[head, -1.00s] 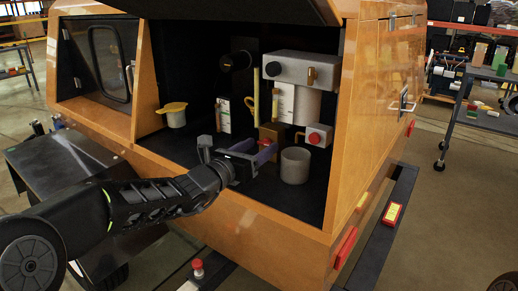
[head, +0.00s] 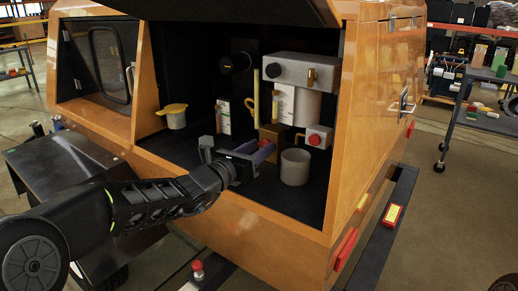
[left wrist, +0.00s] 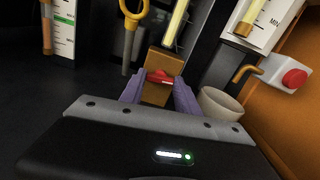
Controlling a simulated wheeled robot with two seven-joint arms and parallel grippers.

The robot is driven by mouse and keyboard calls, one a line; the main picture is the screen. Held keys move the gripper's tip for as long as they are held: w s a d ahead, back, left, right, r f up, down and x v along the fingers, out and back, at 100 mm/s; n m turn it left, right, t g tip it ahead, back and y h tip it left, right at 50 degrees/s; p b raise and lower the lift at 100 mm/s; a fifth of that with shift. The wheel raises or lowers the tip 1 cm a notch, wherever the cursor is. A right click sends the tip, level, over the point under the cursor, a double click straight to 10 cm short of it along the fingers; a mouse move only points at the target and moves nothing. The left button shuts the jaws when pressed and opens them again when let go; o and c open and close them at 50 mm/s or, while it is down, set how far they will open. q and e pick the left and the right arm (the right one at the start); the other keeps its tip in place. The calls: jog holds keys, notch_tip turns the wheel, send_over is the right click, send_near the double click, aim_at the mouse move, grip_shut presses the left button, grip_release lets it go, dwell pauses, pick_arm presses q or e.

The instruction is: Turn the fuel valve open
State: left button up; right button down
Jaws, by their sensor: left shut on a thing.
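The fuel valve is a brass block (head: 271,133) low inside the open cabinet, with a small red handle (left wrist: 160,77) that shows in the left wrist view. My left gripper (head: 262,150) reaches in from the left at the front of the block. Its purple fingers (left wrist: 159,92) stand on either side of the red handle and are shut on it. The red handle lies roughly crosswise in the left wrist view, and its ends are partly hidden by the fingers. In the head view my gripper hides the handle. My right gripper is not in view.
A grey cup (head: 295,167) stands just right of my left gripper. A white box with a red button (head: 314,140) is above it. A yellow-ringed dipstick (left wrist: 132,20) and a level gauge (head: 223,115) stand behind. A yellow-capped filler (head: 173,115) is at left.

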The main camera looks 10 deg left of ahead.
pick_arm(q)
jog(key=shift+f+m+b, duration=0.25)
jog(key=shift+m+b, duration=0.35)
jog(key=shift+b, duration=0.45)
grip_shut()
jog(key=shift+r, duration=0.2)
jog(key=o, duration=1.2)
grip_release()
jog(key=shift+o, duration=0.2)
jog(key=p+v, duration=0.1)
jog(key=v, duration=0.6)
jog(key=shift+r, duration=0.1)
jog(key=shift+s+a, duration=0.1)
jog(key=shift+s, duration=0.3)
